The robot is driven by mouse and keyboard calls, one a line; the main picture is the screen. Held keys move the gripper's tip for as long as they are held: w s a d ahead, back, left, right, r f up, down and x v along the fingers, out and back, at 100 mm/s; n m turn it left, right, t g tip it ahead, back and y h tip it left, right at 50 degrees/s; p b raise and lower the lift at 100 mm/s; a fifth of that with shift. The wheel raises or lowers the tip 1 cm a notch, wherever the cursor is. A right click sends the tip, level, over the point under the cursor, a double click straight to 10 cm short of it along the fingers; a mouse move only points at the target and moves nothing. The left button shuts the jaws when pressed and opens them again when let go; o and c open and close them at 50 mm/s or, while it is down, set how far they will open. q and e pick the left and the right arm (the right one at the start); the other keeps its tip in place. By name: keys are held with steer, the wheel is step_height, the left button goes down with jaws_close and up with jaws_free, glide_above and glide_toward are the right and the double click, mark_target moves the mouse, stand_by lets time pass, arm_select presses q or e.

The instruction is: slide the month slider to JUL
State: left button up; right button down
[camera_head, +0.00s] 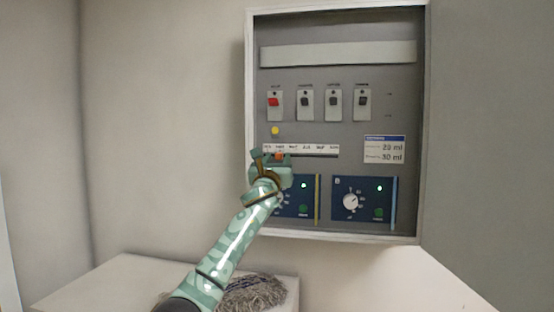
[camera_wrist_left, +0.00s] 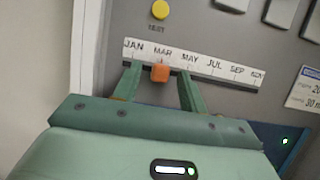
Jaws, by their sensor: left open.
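The month slider's orange knob (camera_wrist_left: 160,73) sits at the MAR mark of the white month scale (camera_wrist_left: 215,69) in the left wrist view. The scale reads JAN, MAR, MAY, JUL, SEP and NOV from left to right. The scale (camera_head: 315,149) and knob (camera_head: 280,155) also show in the head view. My left gripper (camera_wrist_left: 160,80) is open, with one green finger on each side of the knob and visible gaps to it. The JUL mark (camera_wrist_left: 214,63) lies to the right of the gripper. My right gripper is not in view.
A yellow button (camera_head: 275,131) is above the scale's left end. Several rocker switches (camera_head: 333,101) sit higher up. Two blue dial panels (camera_head: 361,199) are below, the left one partly hidden by my arm. A grey mop-like bundle (camera_head: 252,292) lies on a white surface below.

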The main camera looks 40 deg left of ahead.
arm_select(q)
steer(key=shift+w, duration=0.3)
steer(key=shift+s, duration=0.1)
jaws_close()
steer(key=p, duration=0.1)
glide_toward(307, 153)
steer(key=x, duration=0.5)
steer(key=shift+r, duration=0.15)
steer(key=shift+a, duration=0.1)
jaws_free()
